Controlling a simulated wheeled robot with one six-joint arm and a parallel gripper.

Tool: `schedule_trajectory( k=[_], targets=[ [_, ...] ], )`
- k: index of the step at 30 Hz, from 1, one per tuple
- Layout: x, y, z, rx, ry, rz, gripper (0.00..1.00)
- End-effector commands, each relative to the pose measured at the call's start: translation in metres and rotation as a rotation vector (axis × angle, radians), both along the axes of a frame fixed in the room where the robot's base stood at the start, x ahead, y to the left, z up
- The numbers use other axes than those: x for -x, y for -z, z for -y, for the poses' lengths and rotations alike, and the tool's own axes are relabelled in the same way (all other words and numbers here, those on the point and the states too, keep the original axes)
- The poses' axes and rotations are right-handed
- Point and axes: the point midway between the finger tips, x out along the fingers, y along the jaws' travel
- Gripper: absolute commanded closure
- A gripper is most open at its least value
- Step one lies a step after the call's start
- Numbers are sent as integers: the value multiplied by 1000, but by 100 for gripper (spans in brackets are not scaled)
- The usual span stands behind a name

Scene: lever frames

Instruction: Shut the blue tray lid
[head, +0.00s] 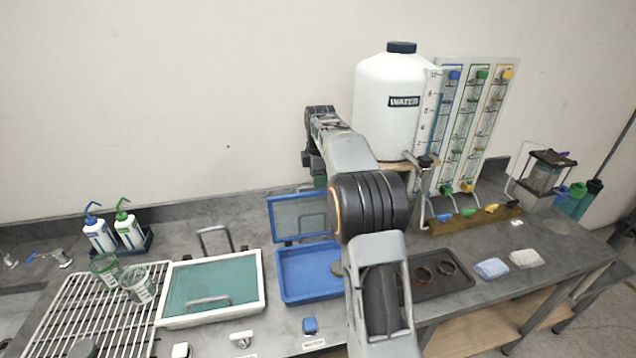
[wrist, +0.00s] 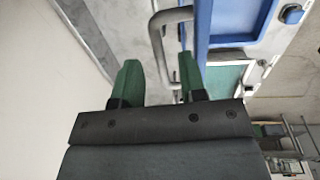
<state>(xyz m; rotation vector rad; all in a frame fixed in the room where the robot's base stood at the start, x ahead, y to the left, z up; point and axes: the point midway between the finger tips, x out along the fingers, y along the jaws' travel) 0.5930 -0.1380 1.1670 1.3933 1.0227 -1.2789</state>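The blue tray (head: 310,272) sits on the grey bench, and its framed lid (head: 298,240) stands open, upright along the back edge. My gripper is up behind the lid in the head view, mostly hidden by my arm. In the wrist view my gripper (wrist: 160,80) has its two green fingers apart. The lid's grey bar handle (wrist: 158,50) appears between them in the picture; I cannot tell whether they touch it. The blue lid frame (wrist: 202,35) is just right of the fingers, with the tray (wrist: 240,22) beyond it.
A white tray with a teal lid (head: 212,285) is left of the blue tray. A water tank (head: 390,110) stands behind at right, and a dark tray with rings (head: 440,290) lies right. Two wash bottles (head: 115,232) stand at back left. The wall is close behind.

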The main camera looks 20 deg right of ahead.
Motion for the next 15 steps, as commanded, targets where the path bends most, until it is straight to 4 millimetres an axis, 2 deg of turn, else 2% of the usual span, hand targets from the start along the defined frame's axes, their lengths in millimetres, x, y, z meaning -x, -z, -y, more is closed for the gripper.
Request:
schedule_trajectory(
  k=[6, 15],
  targets=[
    [-2, 17, 0, 0, 0, -1, 62],
    [-2, 22, 1, 0, 0, 0, 62]
  ],
)
